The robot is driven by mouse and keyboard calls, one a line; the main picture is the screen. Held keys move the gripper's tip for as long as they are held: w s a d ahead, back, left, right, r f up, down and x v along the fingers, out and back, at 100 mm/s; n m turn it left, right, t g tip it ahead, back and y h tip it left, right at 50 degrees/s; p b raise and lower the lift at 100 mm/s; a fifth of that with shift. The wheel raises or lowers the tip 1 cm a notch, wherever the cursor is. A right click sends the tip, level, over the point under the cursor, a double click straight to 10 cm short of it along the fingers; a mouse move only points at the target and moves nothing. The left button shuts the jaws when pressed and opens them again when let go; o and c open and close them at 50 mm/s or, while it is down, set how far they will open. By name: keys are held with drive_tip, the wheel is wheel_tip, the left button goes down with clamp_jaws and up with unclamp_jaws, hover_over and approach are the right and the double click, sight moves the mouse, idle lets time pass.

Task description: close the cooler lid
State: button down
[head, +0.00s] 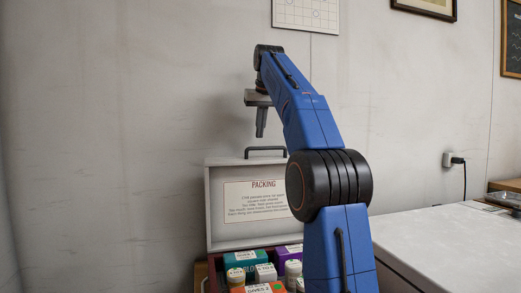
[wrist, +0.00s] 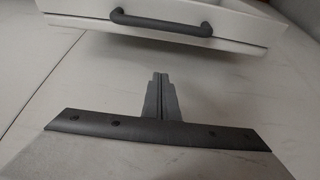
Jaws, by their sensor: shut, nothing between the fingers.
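The cooler lid (head: 228,190) stands open and upright in the head view, with a sheet headed "PACKING" on its inner face. A dark handle (head: 265,149) sits on its top edge. The open cooler (head: 213,284) below holds several boxes and bottles. My gripper (head: 260,135) points down above the lid, close to the handle. In the wrist view the lid's edge (wrist: 240,43) and the handle (wrist: 160,24) lie beyond the fingertips (wrist: 160,75), with a visible gap. The fingers are shut together and hold nothing. My arm hides the right part of the cooler and lid.
A pale wall (head: 110,140) is behind the lid. A white-topped surface (head: 450,245) is to the right, with a plugged-in socket (head: 447,160) above it. Framed pictures (head: 306,14) hang higher up. The space left of the lid looks clear.

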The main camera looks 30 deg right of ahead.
sight(261, 148)
drive_tip(key=shift+s+a+f, duration=0.1)
drive_tip(key=shift+s+f, duration=0.15)
drive_tip(key=shift+f, duration=1.45)
drive_tip(key=shift+s+f, duration=0.2)
drive_tip(key=shift+f, duration=1.5)
drive_tip(key=shift+s, duration=0.1)
